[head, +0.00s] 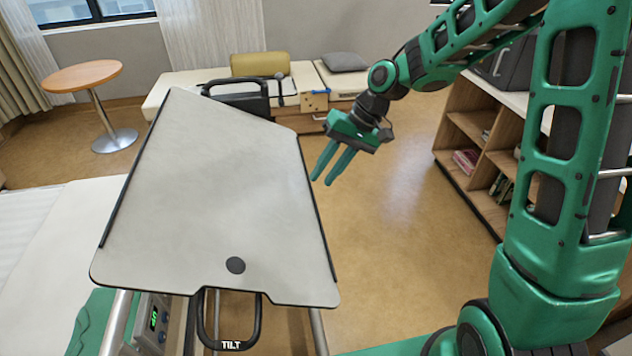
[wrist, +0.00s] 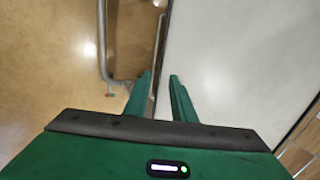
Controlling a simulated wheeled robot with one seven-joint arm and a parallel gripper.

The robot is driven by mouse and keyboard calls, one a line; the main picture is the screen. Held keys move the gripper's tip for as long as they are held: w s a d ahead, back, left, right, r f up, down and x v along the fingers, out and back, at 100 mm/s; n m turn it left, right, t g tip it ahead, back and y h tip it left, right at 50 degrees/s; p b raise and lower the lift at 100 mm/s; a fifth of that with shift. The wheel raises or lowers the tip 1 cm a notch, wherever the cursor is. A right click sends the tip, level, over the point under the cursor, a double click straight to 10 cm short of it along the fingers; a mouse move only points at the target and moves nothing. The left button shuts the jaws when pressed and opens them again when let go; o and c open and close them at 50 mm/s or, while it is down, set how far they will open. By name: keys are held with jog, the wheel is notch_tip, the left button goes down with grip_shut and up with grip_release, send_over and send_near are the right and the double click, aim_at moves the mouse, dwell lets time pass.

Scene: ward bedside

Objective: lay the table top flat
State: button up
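The table top (head: 215,180) is a pale grey panel with black strips along its left and right edges and a dark round spot near its front. It looks slanted, but I cannot tell the exact angle. A black handle marked TILT (head: 231,344) hangs below its front edge. My gripper (head: 322,180) is at the panel's right edge, fingers apart and empty. In the wrist view, the panel (wrist: 240,60) fills the right side and its edge runs between the fingers of my gripper (wrist: 160,74). I cannot tell whether they touch it.
Another black handle (head: 240,88) shows behind the panel. A bed (head: 40,225) lies at left, a round table (head: 82,75) stands behind it, and a bench (head: 190,82) is at the back. A bookshelf (head: 480,140) stands at right. Floor (head: 400,230) between panel and shelf is clear.

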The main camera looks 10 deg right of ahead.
jog(key=shift+x, duration=1.65)
grip_shut()
